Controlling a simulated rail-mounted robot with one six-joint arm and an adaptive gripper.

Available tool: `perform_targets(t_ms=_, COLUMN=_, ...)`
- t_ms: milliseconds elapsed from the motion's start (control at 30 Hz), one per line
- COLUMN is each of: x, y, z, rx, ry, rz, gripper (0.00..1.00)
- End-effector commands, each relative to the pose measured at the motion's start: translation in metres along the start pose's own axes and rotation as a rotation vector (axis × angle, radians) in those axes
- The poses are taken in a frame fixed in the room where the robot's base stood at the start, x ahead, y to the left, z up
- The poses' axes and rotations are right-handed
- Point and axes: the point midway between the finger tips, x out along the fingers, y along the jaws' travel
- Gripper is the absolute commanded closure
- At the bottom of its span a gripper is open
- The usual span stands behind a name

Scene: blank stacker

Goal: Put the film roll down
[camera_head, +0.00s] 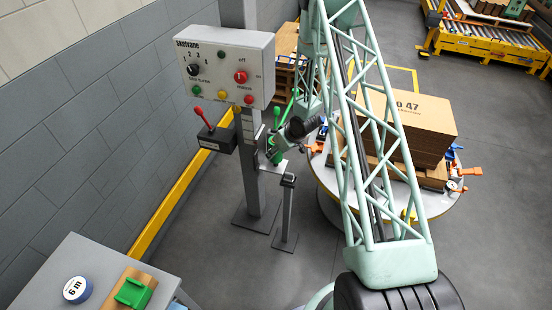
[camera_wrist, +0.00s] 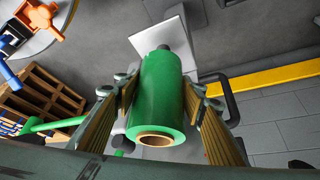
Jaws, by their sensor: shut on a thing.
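The film roll (camera_wrist: 161,92) is a green cylinder with an open cardboard core at its near end. My gripper (camera_wrist: 160,98) is shut on it, with one ribbed finger on each side. A pale square plate (camera_wrist: 185,24) and a short dark peg show past the roll's far end; I cannot tell whether the roll touches them. In the head view my gripper (camera_head: 281,143) is beside the grey post under the control box, and the roll (camera_head: 274,152) shows only as a small green patch, partly hidden.
The control box (camera_head: 225,66) with a red-handled lever below it hangs on the post. A short stand (camera_head: 288,210) is close by. A turntable (camera_head: 325,178) with stacked cartons (camera_head: 412,122) is to the right.

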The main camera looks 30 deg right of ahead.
Motion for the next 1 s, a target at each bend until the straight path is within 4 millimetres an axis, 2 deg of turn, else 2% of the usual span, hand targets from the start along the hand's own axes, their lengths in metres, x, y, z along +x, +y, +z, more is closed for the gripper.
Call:
perform_targets(t_ms=400, x=0.031, y=0.000, z=0.018, rx=0.001, ry=0.000, rz=0.000, gripper=0.78)
perform_targets(t_ms=967, x=0.036, y=0.000, z=0.021, rx=0.000, ry=0.000, rz=0.000, gripper=0.78)
perform_targets(t_ms=1000, x=0.036, y=0.000, z=0.021, rx=0.000, ry=0.000, rz=0.000, gripper=0.59)
